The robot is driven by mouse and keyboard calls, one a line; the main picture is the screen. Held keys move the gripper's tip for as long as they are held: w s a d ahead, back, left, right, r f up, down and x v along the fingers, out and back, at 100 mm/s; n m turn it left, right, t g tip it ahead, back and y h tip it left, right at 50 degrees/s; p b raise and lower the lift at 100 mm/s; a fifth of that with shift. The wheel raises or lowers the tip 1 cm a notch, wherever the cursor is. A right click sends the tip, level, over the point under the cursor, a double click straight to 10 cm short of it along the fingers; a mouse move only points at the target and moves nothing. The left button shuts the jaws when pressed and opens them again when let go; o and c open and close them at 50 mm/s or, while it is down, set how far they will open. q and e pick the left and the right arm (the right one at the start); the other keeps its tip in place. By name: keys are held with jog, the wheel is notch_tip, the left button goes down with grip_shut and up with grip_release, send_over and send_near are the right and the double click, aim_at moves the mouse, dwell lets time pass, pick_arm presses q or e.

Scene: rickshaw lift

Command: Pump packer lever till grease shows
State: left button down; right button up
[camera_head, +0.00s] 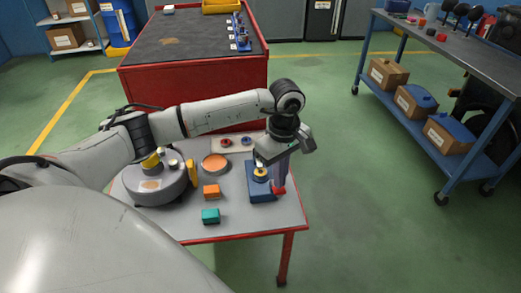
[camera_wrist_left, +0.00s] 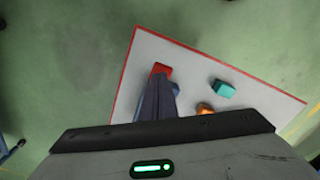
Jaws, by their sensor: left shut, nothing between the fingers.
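A blue block-shaped device (camera_head: 262,191) with a yellow and pale round part on top stands at the right side of the small grey-topped table. A red piece (camera_head: 279,190) shows at its right edge and looks like the lever's end. My left gripper (camera_head: 281,178) points down right over it, with its fingers shut and nothing held. In the left wrist view the shut fingers (camera_wrist_left: 158,92) reach toward the red piece (camera_wrist_left: 160,69); I cannot tell whether they touch it. The fingers partly hide the device. No grease is discernible. My right gripper is not in view.
The small table (camera_head: 240,222) also holds a grey round drum (camera_head: 155,192), an orange dish (camera_head: 215,163), an orange block (camera_head: 212,191) and a teal block (camera_head: 210,216). A red workbench (camera_head: 195,97) stands behind. Floor at the right is clear up to a blue shelf (camera_head: 425,145).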

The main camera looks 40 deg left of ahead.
pick_arm(q)
jog(key=shift+f, duration=0.2)
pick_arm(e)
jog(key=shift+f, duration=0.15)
pick_arm(q)
jog(key=shift+f+b, duration=1.05)
jog(key=shift+f, duration=0.1)
jog(key=shift+f+b, duration=0.5)
jog(key=shift+f, duration=0.2)
jog(key=shift+r+p, duration=1.55)
jog(key=shift+r, duration=0.7)
jog(key=shift+r+p, duration=1.4)
jog(key=shift+r, duration=0.75)
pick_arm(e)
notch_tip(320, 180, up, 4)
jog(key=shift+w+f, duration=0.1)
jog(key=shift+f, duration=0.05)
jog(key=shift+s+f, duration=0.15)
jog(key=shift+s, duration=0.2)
